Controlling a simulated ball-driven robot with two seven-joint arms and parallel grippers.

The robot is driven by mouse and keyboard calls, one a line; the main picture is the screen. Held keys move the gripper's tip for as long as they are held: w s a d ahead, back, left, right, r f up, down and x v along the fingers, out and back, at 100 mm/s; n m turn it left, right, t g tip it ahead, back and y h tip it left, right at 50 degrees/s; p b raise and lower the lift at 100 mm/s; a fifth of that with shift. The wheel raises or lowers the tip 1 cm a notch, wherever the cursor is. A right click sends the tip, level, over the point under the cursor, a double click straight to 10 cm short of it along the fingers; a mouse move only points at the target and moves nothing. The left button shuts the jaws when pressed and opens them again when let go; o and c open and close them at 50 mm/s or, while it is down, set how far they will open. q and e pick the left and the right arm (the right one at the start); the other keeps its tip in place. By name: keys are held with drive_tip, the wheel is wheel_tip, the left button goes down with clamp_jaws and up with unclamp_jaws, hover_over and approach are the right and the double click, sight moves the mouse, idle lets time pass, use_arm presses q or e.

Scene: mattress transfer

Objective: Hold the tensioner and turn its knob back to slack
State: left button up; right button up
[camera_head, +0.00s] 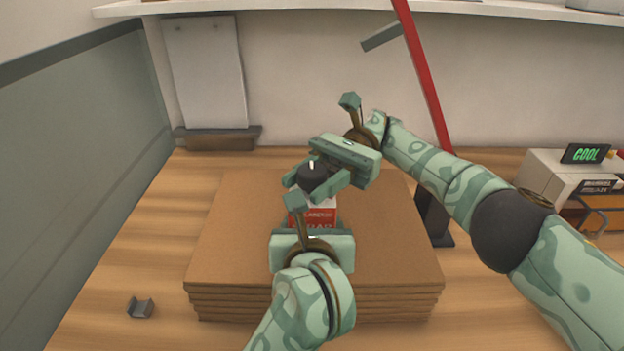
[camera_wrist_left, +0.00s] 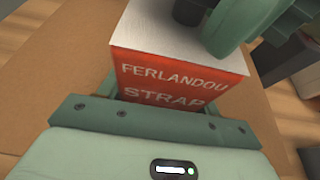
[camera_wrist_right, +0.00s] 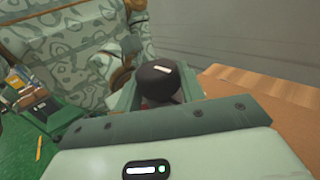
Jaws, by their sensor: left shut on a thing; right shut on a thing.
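The tensioner (camera_head: 318,221) is a small red and white box with "STRAP" lettering, standing on top of a stack of brown boards. It fills the middle of the left wrist view (camera_wrist_left: 172,84). My left gripper (camera_head: 305,222) is shut on its body from the near side. The knob (camera_head: 312,174) is round and black with a white mark on top, above the box; it also shows in the right wrist view (camera_wrist_right: 158,82). My right gripper (camera_head: 318,182) is shut on the knob from the upper right. The fingers hide parts of the box and the knob's sides.
A small grey bracket (camera_head: 140,307) is at the lower left. A red post (camera_head: 425,80) leans behind my right arm.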

drive_tip(key=shift+w+d, duration=0.1)
idle(0.3)
drive_tip(key=o, duration=1)
drive_tip(key=shift+r, duration=0.1)
drive_tip(key=shift+c, duration=0.2)
